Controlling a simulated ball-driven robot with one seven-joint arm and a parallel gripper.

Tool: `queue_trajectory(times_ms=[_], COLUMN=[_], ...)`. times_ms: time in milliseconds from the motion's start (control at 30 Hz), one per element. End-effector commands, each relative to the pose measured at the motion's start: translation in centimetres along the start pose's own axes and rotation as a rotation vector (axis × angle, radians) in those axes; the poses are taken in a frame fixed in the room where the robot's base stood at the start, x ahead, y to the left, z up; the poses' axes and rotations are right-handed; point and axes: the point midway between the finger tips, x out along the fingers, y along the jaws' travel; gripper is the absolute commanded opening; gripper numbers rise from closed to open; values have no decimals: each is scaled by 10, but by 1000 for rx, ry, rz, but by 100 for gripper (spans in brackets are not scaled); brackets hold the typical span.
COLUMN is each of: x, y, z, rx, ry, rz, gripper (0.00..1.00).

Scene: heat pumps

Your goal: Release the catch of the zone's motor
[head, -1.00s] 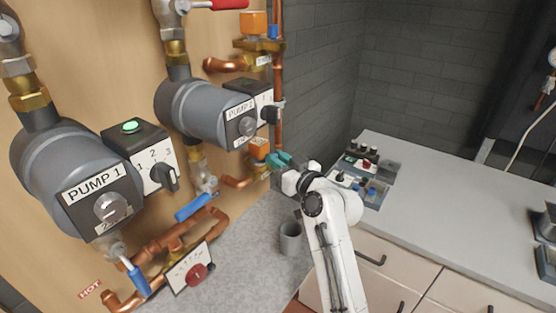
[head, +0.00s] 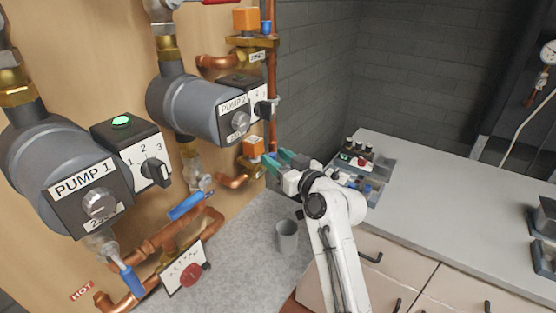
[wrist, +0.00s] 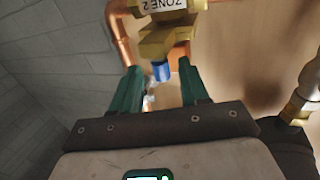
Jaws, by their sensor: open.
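In the wrist view a brass valve body (wrist: 165,42) carries a label reading ZONE 2 (wrist: 168,4), upside down. A small blue catch (wrist: 161,71) sticks out from it, in line with the gap between my green fingers. My gripper (head: 277,161) is open, with nothing held. In the head view its fingers are beside the lower zone valve, whose orange motor (head: 252,146) shows to their left. Whether the fingers touch the catch I cannot tell. A second orange motor (head: 246,19) with a blue catch (head: 266,27) sits higher up.
Pump 1 (head: 66,175) and Pump 2 (head: 203,108) stand out from the wooden panel at left. A vertical copper pipe (head: 273,120) runs close to the fingers. A grey mug (head: 287,237) stands on the counter below. The counter at right (head: 440,205) is mostly clear.

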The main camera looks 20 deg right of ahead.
Motion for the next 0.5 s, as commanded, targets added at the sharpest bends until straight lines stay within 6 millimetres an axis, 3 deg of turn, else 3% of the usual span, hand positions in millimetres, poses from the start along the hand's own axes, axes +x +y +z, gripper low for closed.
queue_trajectory(times_ms=[267,500], x=[-9,-51], y=[0,0], z=[1,3], rx=[-1,-1], ry=[0,0], rz=[0,2], gripper=[45,45])
